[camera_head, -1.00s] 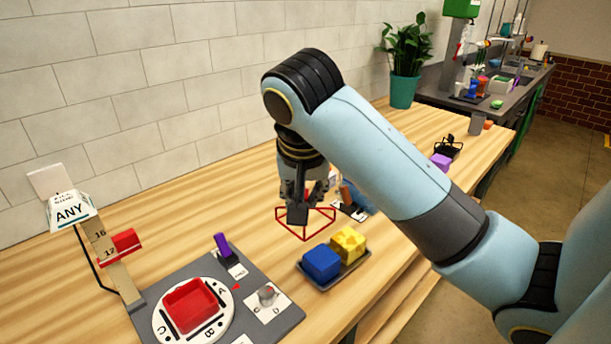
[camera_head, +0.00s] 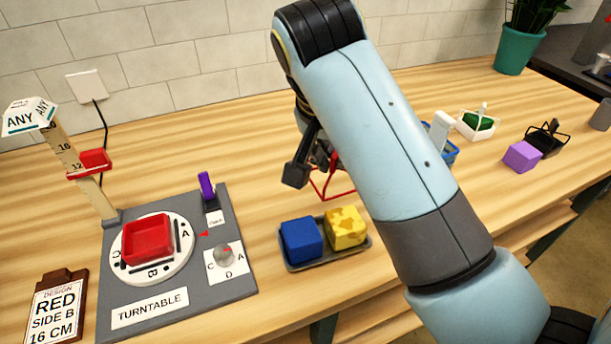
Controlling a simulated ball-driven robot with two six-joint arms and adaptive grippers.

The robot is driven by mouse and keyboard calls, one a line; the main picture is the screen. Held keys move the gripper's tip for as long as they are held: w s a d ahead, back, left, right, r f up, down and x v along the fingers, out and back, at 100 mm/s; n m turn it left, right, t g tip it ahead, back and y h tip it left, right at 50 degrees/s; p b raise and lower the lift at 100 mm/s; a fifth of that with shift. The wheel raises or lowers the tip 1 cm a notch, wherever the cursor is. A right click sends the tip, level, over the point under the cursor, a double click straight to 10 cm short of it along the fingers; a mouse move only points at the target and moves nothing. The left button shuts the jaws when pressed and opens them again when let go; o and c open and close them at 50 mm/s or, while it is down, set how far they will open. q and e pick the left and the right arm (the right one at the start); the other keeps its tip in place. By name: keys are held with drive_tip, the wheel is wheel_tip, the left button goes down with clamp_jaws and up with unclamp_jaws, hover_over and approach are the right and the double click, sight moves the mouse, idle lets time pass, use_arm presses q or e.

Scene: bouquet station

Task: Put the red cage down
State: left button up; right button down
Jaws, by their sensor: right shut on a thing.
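The red cage (camera_head: 319,188) is a thin red wire frame just behind the blue and yellow blocks, partly hidden by my right arm. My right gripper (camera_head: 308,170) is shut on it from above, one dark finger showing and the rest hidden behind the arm. I cannot tell whether the cage touches the table. My left gripper is not in view.
A grey tray (camera_head: 324,258) holds a blue block (camera_head: 301,240) and a yellow block (camera_head: 345,228). The turntable board (camera_head: 235,288) with a red tray (camera_head: 147,239) stands left. A purple block (camera_head: 522,156) and a black wire basket (camera_head: 546,138) lie right. Bare wood lies between board and wall.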

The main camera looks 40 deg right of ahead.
drive_tip(key=w+f, duration=0.3)
drive_tip(key=w+d+f+p, duration=0.1)
drive_tip(key=w+f, duration=0.6)
drive_tip(key=shift+w+d+f, duration=0.15)
drive_tip(key=shift+w, duration=0.05)
drive_tip(key=c, duration=1.9)
unclamp_jaws()
drive_tip(key=shift+f, duration=0.2)
drive_tip(key=o, duration=0.5)
